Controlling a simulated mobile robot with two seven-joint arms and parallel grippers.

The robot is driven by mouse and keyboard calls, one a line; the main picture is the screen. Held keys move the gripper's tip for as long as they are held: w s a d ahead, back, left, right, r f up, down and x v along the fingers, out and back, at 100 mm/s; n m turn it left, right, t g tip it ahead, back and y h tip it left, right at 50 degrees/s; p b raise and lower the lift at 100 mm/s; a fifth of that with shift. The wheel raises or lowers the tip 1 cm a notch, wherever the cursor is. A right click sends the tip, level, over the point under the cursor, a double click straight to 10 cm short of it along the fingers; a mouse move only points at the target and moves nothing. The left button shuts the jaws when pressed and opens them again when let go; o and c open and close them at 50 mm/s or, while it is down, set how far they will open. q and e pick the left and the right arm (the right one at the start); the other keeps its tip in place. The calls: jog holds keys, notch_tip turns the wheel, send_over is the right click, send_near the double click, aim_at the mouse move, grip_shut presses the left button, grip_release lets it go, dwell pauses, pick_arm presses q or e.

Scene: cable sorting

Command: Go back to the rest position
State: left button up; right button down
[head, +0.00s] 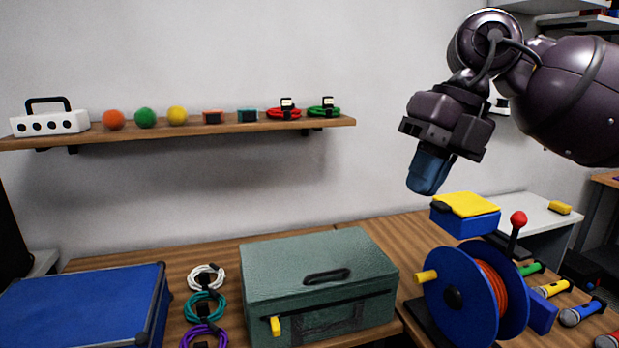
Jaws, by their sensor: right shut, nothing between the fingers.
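My right gripper (428,172) hangs from the right arm at the upper right of the head view. Its blue fingers are shut with nothing between them and point down and slightly left. It is in the air above the table, over and left of the blue box with a yellow lid (466,212), and apart from everything. My left gripper is not in view.
A closed green case (300,258) stands mid-table, with coiled cables (205,302) and a blue case (75,305) to its left. A blue cable reel (460,300) and several microphones (553,288) are at right. A wall shelf (180,133) holds balls, small boxes and cables.

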jog(key=w+a+r+n+y, duration=0.2)
jog(key=a+r+y, duration=0.9)
jog(key=y, duration=0.5)
jog(key=w+d+f+m+t, duration=0.6)
jog(key=w+f+m+t, duration=0.35)
jog(key=m+t, duration=0.5)
jog(key=d+f+m+t+h, duration=0.35)
jog(key=f+m+h, duration=0.3)
jog(key=f, duration=0.35)
jog(key=d+f+m+t+h, duration=0.2)
jog(key=d+f+m+h, duration=0.25)
jog(key=f+m, duration=0.45)
jog(key=s+d+f+m+g+h, duration=0.1)
jog(key=s+d+f+m+h, duration=0.15)
jog(key=f, duration=0.45)
jog(key=s+d+f+m+g+h, duration=0.1)
jog(key=s+f, duration=0.2)
jog(key=f, duration=0.4)
jog(key=s+d+f+m+g+h, duration=0.1)
jog(key=s+d+f+m+h, duration=0.1)
jog(key=f, duration=0.4)
jog(key=s+d+f+m+g+h, duration=0.2)
jog(key=s+f, duration=0.7)
jog(key=s, duration=0.2)
jog(key=s+d+f+m+g+h, duration=0.1)
jog(key=s+d+f+m+g, duration=0.1)
jog(key=s+f, duration=0.7)
jog(key=shift+s+d+m+g+h, duration=0.35)
jog(key=shift+s+d, duration=0.15)
jog(key=shift+s, duration=0.4)
